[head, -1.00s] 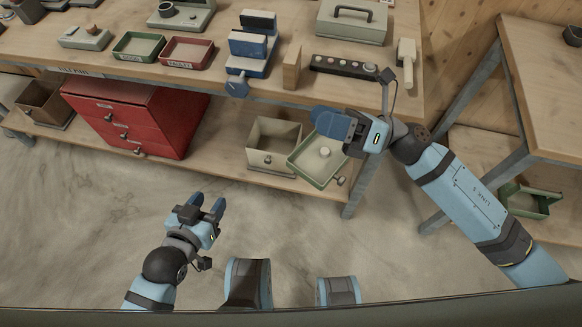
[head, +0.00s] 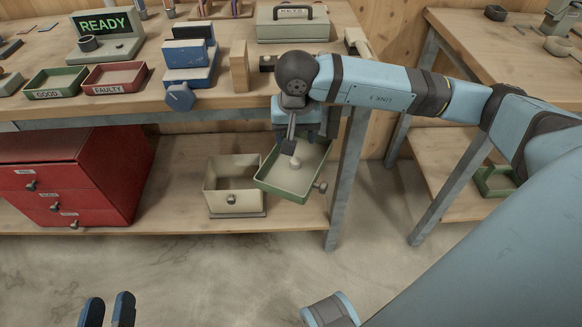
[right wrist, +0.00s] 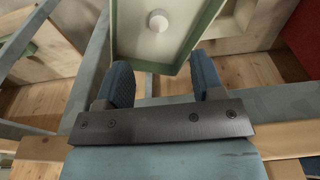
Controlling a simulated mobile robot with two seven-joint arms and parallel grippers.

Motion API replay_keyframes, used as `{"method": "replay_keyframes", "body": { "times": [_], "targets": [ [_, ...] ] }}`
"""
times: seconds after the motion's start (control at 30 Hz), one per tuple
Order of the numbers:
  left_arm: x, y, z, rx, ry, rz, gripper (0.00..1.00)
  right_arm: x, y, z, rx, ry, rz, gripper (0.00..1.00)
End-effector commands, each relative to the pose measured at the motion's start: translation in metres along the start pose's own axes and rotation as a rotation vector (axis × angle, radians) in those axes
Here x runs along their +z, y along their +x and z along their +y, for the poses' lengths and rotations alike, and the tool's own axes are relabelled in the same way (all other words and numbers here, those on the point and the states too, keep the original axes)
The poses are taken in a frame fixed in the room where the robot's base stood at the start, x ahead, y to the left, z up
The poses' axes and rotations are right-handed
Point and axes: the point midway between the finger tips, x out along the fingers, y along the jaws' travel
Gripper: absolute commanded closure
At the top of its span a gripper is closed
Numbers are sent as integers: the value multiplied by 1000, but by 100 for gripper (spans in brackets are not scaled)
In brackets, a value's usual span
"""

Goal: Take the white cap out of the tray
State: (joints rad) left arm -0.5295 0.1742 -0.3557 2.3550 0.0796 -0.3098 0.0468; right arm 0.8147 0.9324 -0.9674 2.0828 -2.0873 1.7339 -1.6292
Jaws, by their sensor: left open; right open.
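The white cap (head: 295,163) is a small round piece lying in the green-rimmed tray (head: 272,188), near its middle. The tray sits askew at the right of the lower shelf. My right gripper (head: 302,131) is above the far end of the tray, its fingertips partly hidden by its own wrist. In the right wrist view, the open blue fingers (right wrist: 163,80) point toward the tray (right wrist: 205,28), with the cap (right wrist: 158,20) beyond the tips and nothing between them. My left gripper (head: 107,308) is open and empty over the floor at bottom left.
A beige open box (head: 232,187) stands close left of the tray. A red drawer cabinet (head: 95,190) is further left. The workbench edge (head: 200,107) overhangs the shelf, and a grey table leg (head: 348,180) stands just right of the tray.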

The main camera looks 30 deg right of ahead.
Motion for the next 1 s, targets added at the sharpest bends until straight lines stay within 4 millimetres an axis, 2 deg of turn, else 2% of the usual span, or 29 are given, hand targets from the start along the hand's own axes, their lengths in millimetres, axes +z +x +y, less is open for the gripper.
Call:
{"method": "replay_keyframes", "body": {
  "times": [0.03,0.13,0.43,0.57,0.7,0.8,1.0],
  "targets": [
    [-2,1,2,8,-2,22,53,1,14,0,1,1,-4,38],
    [-8,2,5,21,-7,56,53,1,30,0,-1,0,-3,38],
    [-18,2,9,37,-15,103,53,0,51,0,-2,1,-3,38],
    [-20,2,12,50,-23,139,53,0,68,2,-2,1,-4,38],
    [-42,2,22,87,-31,230,53,0,90,3,-2,2,-5,38],
    [-46,1,24,97,-36,252,53,-1,97,2,-3,1,-2,38],
    [-48,1,25,98,-37,254,53,-1,96,2,-4,1,-2,38]
  ]
}}
